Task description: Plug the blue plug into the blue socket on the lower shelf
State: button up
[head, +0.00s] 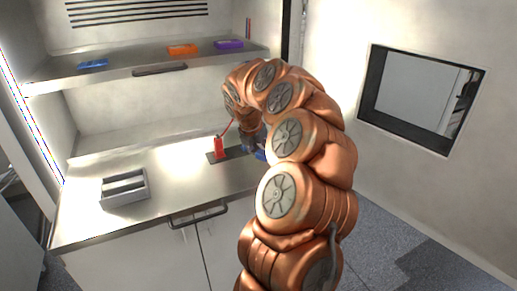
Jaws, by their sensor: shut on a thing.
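The blue socket (93,63) sits at the left end of the shelf above the worktop. My gripper (256,146) is low over the right part of the worktop, mostly hidden behind my arm. It is shut on the blue plug (261,155), of which only a small blue part shows beside my arm. The plug is far to the right of the blue socket and below it. I cannot tell whether the plug touches the worktop.
An orange socket (182,49) and a purple socket (229,44) share the shelf (135,67). A red plug (219,148) stands on a dark strip (236,152) beside my gripper. A grey slotted tray (124,188) is front left. The worktop (180,168) between is clear.

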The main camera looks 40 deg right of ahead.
aim_at(258, 156)
jog(key=shift+a+f, duration=0.1)
jog(key=shift+f, duration=1.8)
jog(key=o, duration=1.2)
jog(key=shift+o, duration=0.2)
